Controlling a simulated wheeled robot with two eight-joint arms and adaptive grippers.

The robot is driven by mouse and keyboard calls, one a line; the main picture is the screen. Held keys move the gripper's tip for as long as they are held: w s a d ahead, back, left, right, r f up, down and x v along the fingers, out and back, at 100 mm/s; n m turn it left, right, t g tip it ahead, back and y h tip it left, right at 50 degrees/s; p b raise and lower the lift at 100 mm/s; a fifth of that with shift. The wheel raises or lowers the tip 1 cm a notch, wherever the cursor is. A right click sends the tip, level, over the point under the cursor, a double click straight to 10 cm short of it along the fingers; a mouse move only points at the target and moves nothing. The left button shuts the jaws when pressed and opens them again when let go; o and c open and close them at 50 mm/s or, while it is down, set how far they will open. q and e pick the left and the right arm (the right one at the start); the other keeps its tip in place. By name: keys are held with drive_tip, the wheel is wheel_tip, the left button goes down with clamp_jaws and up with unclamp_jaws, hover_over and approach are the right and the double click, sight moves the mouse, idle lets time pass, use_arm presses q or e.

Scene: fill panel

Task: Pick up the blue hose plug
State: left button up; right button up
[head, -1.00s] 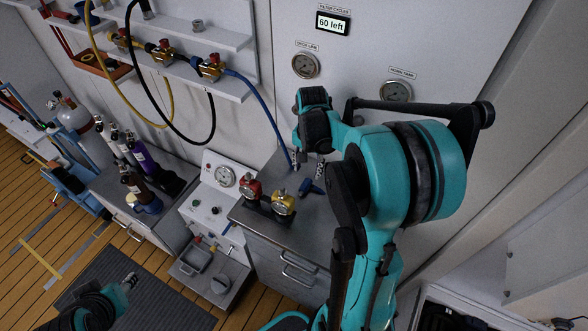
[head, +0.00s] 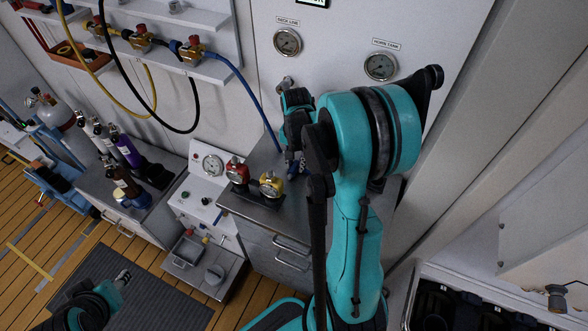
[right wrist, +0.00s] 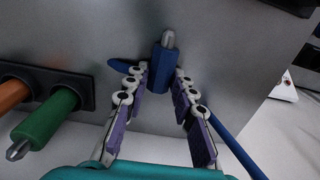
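The blue hose plug (right wrist: 161,78) has a blue body and a metal tip in the right wrist view. It lies between the fingertips of my right gripper (right wrist: 161,72), which is open with a finger on either side; whether they touch it is unclear. In the head view the right gripper (head: 293,160) points down over the grey cabinet top, and its arm hides part of that area. The blue hose (head: 245,88) runs down from the wall shelf towards it. My left gripper (head: 123,276) is small at the lower left, far from the plug.
A green plug (right wrist: 50,115) and an orange plug (right wrist: 12,94) sit in a dark holder. The wall panel (head: 340,30) rises behind.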

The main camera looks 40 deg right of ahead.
clamp_jaws()
